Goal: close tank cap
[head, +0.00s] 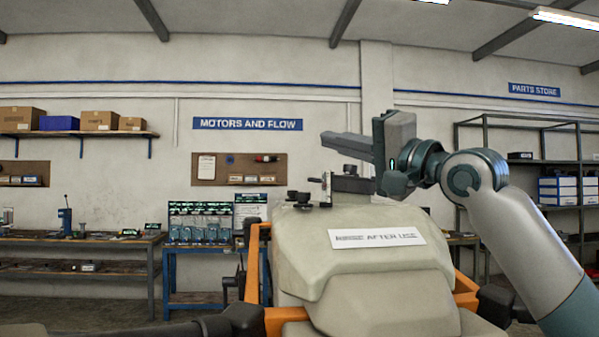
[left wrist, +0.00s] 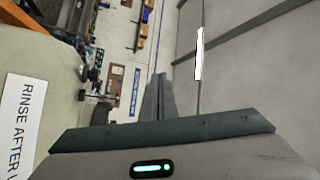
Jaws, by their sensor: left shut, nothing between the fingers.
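The pale tank (head: 360,275) fills the lower middle of the head view, with a label ending "AFTER USE" (head: 376,238). Black fittings (head: 298,197) and a dark block (head: 352,184) stand on its top. I cannot tell surely which of these is the tank cap, or whether it is open. My left gripper (head: 325,139) is above the dark block, apart from the fittings, with its fingers pointing left. It is shut and empty; its fingers also show together in the left wrist view (left wrist: 158,95). The tank (left wrist: 45,70) is at that view's left. My right gripper is not in view.
An orange frame (head: 254,265) surrounds the tank, with dark arms beside it. Workbenches (head: 80,241) stand along the back wall, and metal shelving (head: 490,180) is at the right. The space above and left of the gripper is clear.

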